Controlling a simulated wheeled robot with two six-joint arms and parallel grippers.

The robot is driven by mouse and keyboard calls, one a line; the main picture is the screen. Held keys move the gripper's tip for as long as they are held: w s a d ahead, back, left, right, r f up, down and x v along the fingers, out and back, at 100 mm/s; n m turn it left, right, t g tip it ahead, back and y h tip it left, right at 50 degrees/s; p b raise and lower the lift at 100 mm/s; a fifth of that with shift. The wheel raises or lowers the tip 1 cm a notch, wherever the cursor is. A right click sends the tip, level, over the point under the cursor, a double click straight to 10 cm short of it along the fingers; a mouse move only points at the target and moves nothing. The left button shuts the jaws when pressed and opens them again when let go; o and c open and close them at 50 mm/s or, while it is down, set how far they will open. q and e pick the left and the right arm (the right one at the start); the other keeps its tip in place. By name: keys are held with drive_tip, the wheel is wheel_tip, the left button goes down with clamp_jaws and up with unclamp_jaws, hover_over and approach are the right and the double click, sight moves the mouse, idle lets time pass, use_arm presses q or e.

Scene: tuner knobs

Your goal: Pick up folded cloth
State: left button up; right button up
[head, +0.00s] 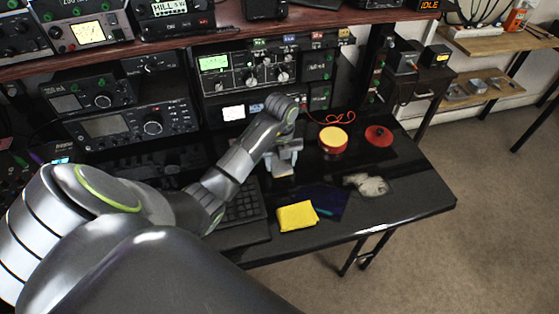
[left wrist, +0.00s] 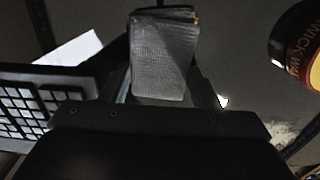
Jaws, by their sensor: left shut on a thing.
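My left gripper (head: 283,164) is over the desk, to the right of the keyboard, in the head view. In the left wrist view its fingers (left wrist: 163,84) are shut on a grey, ribbed folded cloth (left wrist: 163,52) with several layers at its far end. In the head view the cloth shows only as a small pale piece (head: 283,171) under the gripper, mostly hidden by it. I cannot tell whether it touches the desk. A yellow folded cloth (head: 297,216) lies apart, nearer the desk's front edge. My right gripper is in neither view.
A keyboard (head: 243,203) lies left of the gripper. A red tin with a yellow top (head: 333,140) and a red round thing (head: 378,136) stand to the right. A dark blue cloth-like thing (head: 328,199) and a crumpled pale rag (head: 366,185) lie in front. Radio sets (head: 248,70) stand behind.

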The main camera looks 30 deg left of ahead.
sight(280, 162)
use_arm(q)
drive_tip(key=shift+r, duration=0.5)
wheel_tip(280, 162, up, 7)
drive_tip(key=p, duration=0.4)
drive_tip(key=shift+r, duration=0.15)
drive_tip(key=shift+r+p, duration=0.85)
drive_tip(key=shift+p, duration=0.3)
drive_tip(key=o, duration=0.5)
drive_tip(key=c, duration=0.3)
